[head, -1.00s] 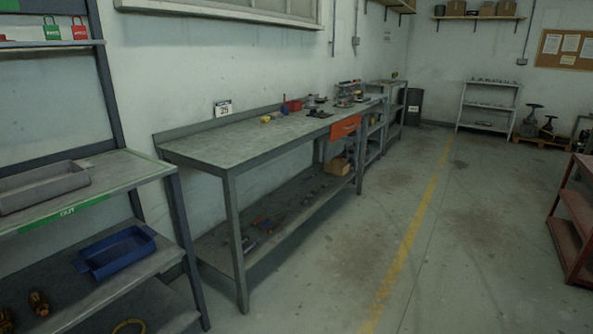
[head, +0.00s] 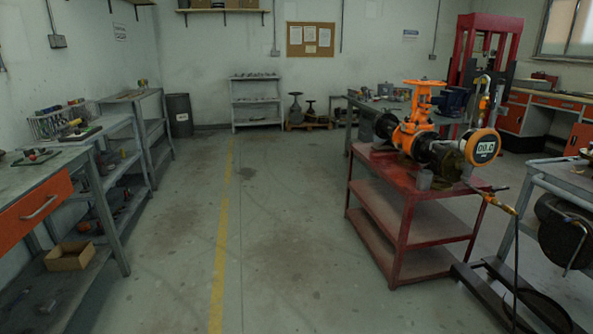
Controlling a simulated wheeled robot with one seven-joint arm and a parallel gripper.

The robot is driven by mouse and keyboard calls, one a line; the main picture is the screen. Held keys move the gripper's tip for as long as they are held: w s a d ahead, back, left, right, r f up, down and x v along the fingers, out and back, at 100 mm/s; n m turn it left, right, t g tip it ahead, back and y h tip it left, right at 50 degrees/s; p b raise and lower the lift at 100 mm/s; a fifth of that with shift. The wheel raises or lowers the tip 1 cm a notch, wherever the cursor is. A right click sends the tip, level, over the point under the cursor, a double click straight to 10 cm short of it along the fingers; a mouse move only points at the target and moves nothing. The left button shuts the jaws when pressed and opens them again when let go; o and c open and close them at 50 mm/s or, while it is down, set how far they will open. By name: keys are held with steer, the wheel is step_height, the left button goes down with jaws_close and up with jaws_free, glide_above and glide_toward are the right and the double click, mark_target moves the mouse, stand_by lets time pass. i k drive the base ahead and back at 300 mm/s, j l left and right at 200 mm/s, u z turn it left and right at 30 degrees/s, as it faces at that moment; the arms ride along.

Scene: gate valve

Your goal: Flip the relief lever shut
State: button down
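An orange gate valve (head: 414,128) with a handwheel on top stands on a red cart (head: 408,198) at the right in the head view. Dark flanged pipe ends sit on both sides of it. A round orange gauge (head: 482,147) reading about 00.0 is at its right end. A thin upright fitting with an orange part (head: 485,102) rises behind the gauge; I cannot tell whether this is the relief lever or how it is set. A hose with a brass fitting (head: 501,205) hangs off the cart's right side. My gripper is not in view.
A wide clear floor aisle with a yellow line (head: 222,230) runs ahead. Workbenches with an orange drawer (head: 36,207) line the left. A grey stand (head: 537,190) with a dark round machine is at the right edge. A red press frame (head: 487,60) stands behind the cart.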

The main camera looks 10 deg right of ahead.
mark_target(492, 106)
steer(key=i+l+z, duration=0.1)
steer(key=i+z, duration=0.25)
steer(key=i, duration=0.45)
steer(key=i+z, duration=0.4)
steer(key=i, duration=0.35)
steer(key=i+l+u, duration=0.25)
steer(key=i, duration=0.25)
steer(key=i+l+u, duration=0.25)
steer(key=i, duration=0.25)
steer(key=l, duration=0.1)
